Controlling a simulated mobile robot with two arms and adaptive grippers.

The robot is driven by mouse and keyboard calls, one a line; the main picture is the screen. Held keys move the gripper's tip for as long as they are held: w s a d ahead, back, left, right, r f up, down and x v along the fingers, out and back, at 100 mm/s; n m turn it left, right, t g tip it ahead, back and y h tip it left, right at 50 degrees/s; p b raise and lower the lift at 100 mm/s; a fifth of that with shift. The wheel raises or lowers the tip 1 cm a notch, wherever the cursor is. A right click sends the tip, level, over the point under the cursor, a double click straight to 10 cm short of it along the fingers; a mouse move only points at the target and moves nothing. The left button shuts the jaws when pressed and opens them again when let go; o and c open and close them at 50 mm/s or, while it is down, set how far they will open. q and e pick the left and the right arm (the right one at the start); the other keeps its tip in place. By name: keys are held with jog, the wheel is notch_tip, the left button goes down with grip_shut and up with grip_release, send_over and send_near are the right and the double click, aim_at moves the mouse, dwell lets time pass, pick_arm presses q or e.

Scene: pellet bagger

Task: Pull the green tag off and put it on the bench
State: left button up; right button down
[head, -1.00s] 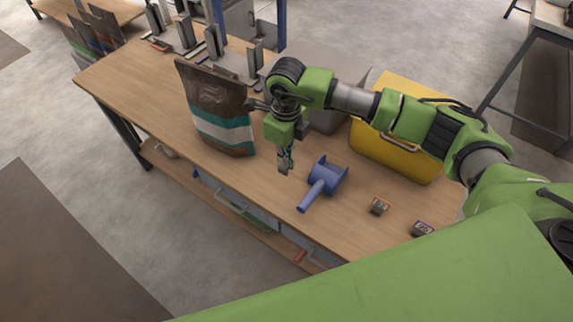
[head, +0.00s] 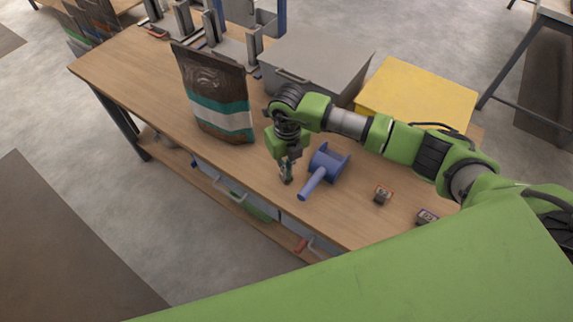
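My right gripper (head: 287,179) points down over the front part of the wooden bench (head: 130,75), just left of a blue scoop-like tool (head: 325,170). Its fingertips are small and dark here; I cannot tell whether they are apart or closed, or whether they touch the bench. A brown bag with a teal and white band (head: 213,90) stands upright to the left of the gripper. I cannot make out a green tag anywhere in the view. My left gripper is out of view.
A grey lidded box (head: 315,65) and a yellow case (head: 415,92) stand at the back. Two small items, one (head: 382,196) and another (head: 427,217), lie at the right front. The bench's left part is clear. Bins hang below.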

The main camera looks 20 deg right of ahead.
dwell(0.4)
jog(key=shift+f+b, duration=0.35)
jog(key=shift+f, duration=0.1)
jog(key=c, duration=2.2)
grip_release()
jog(key=shift+r, duration=0.1)
notch_tip(320, 180, up, 12)
jog(key=shift+s+d, duration=0.1)
